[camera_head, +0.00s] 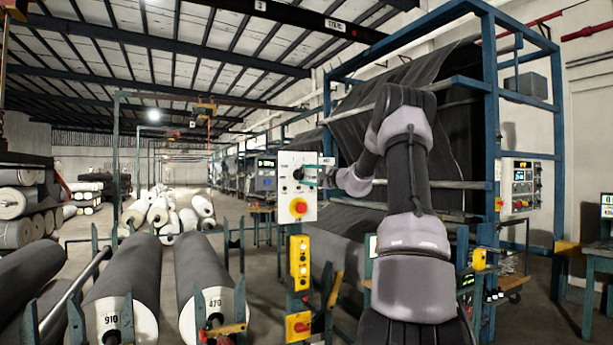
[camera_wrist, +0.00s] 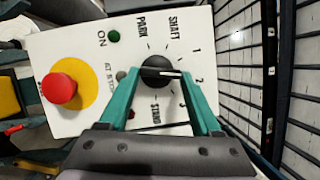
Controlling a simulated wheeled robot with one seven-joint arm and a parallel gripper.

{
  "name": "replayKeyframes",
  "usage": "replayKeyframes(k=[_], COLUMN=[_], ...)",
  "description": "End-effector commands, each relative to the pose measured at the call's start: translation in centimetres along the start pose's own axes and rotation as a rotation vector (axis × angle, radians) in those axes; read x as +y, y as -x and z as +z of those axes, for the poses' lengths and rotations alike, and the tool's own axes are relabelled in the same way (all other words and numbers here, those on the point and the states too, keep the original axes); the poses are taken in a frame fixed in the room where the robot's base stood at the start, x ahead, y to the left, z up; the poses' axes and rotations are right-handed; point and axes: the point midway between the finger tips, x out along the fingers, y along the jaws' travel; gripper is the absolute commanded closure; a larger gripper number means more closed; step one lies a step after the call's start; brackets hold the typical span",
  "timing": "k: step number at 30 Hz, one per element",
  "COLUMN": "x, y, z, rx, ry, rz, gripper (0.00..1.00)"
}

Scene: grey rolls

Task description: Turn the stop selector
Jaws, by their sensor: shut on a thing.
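The stop selector is a black rotary knob (camera_wrist: 156,76) on a white control panel (camera_head: 284,213), ringed by marks reading PARK, SHAFT, 1, 2, 3 and STAND in the wrist view. A white pointer line on the knob runs to the right, roughly toward the 2. My gripper (camera_wrist: 162,74) has its two teal fingers on either side of the knob and is shut on it. In the head view my gripper (camera_head: 309,183) reaches the panel from the right, and the fingers partly hide the knob.
A red push button (camera_wrist: 61,88) on a yellow disc stands out left of the knob, with a green lamp (camera_wrist: 113,36) above. Yellow control boxes (camera_head: 299,262) hang below the panel. Large grey rolls (camera_head: 206,265) fill the left floor; a blue frame (camera_head: 491,120) stands right.

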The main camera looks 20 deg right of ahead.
Motion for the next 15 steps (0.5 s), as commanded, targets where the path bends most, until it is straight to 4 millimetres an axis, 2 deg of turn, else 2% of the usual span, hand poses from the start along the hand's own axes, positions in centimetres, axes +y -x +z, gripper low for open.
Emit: replayKeyframes(k=[15], x=[0.3], y=[0.08], z=[-0.12], rx=[0.002], ry=[-0.113], rz=[-0.044], gripper=[0.91])
